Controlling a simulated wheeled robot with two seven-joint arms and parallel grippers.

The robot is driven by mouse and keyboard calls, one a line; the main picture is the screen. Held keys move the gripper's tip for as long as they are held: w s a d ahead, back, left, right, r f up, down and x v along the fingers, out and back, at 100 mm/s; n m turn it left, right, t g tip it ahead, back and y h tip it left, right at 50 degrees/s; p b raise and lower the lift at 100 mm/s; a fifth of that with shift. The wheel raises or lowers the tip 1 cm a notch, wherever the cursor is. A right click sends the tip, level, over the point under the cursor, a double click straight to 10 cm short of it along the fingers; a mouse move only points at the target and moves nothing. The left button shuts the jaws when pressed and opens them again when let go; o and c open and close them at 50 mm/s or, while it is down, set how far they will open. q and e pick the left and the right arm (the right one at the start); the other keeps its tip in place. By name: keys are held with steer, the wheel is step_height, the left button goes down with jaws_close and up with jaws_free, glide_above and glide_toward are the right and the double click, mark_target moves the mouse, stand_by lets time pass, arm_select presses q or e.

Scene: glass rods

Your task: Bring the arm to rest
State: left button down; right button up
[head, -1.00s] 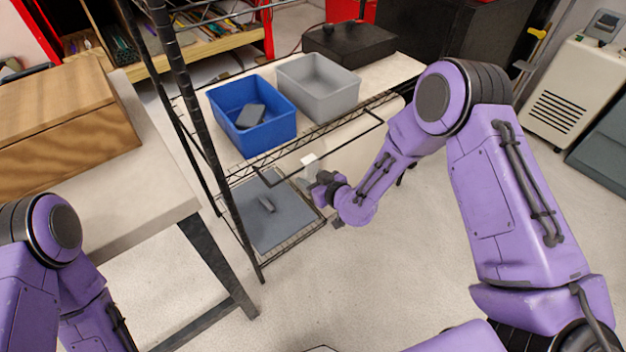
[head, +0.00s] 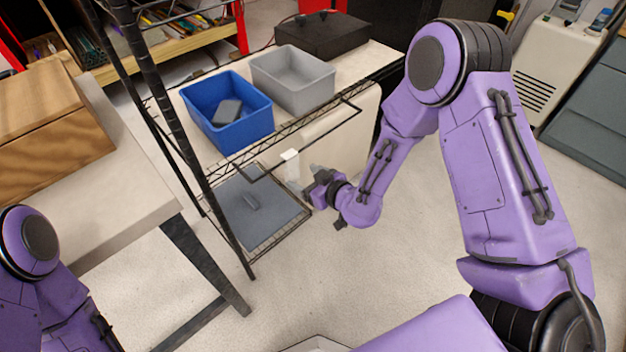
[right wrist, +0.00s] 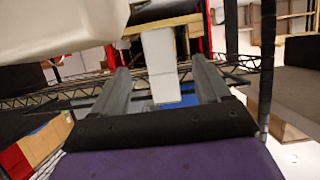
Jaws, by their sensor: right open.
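My right arm reaches in from the right in the head view. Its gripper (head: 312,179) is beside the wire rack, near the front edge of the rack's lower level. In the right wrist view the gripper (right wrist: 165,85) has its two fingers apart, with nothing held between them. A white block-like piece (right wrist: 161,65) shows beyond the gap; a small white piece also shows by the gripper in the head view (head: 290,156). My left arm shows at the lower left of the head view, but its gripper is out of frame.
The rack's upper level holds a blue bin (head: 228,136) with a dark item inside and a grey bin (head: 318,85). A grey mat (head: 232,225) with a small grey object lies on the lower level. A table (head: 130,190) with a wooden box (head: 40,125) stands left.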

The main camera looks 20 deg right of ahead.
steer(key=v, duration=0.4)
steer(key=s+d+f+m+g+h+p, duration=0.2)
steer(key=s+d+f+m+g, duration=0.1)
steer(key=s, duration=0.6)
steer(key=s+d+f+m+g+h+p, duration=0.2)
steer(key=s+d+f+m+g+h, duration=0.1)
steer(key=s, duration=0.6)
steer(key=s+d+f+m+g+h+p, duration=0.2)
steer(key=s+d+f+m+g+h, duration=0.1)
steer(key=s, duration=0.6)
step_height(320, 180, down, 2)
steer(key=shift+s+d+f+m+p, duration=0.1)
steer(key=shift+s+d+m+p, duration=0.35)
steer(key=shift+m, duration=0.45)
steer(key=shift+w+d, duration=0.1)
steer(key=shift+w, duration=0.1)
